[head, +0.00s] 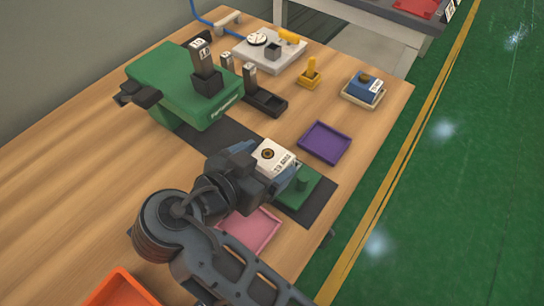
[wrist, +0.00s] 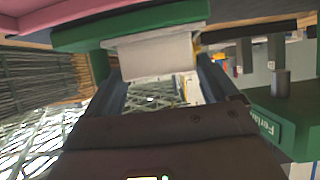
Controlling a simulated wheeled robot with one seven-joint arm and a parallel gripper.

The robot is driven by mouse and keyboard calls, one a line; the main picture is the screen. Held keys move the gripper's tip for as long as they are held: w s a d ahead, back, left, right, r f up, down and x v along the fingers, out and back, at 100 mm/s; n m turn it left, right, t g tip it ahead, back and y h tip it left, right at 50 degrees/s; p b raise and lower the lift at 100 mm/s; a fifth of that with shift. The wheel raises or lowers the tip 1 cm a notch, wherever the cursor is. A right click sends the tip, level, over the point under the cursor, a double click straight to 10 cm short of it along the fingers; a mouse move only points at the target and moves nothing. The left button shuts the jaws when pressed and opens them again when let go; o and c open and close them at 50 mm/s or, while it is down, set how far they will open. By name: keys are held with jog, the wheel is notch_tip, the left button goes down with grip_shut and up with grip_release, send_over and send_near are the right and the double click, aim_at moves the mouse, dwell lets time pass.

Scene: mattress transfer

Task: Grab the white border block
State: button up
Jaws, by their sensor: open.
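The white border block (head: 273,156) has a dark round mark and printed lettering on top. In the head view it sits at the left end of a small green fixture (head: 304,184), partly hidden behind my gripper (head: 258,172). In the wrist view the white block (wrist: 155,57) shows its pale side at the tips of my gripper (wrist: 158,80), against a green piece (wrist: 150,25). The dark fingers are apart, one on either side of the block's lower part. I cannot tell whether they touch it.
A pink tray (head: 250,228) lies close below my arm, and a purple tray (head: 325,142) lies beyond the block. A large green fixture (head: 180,80) stands at the back left. An orange tray (head: 122,290) is at the front. The wooden table (head: 70,190) is bare at left.

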jog(key=shift+x, duration=1.35)
jog(key=shift+c, duration=0.4)
jog(key=c, duration=0.7)
jog(key=shift+r, duration=0.1)
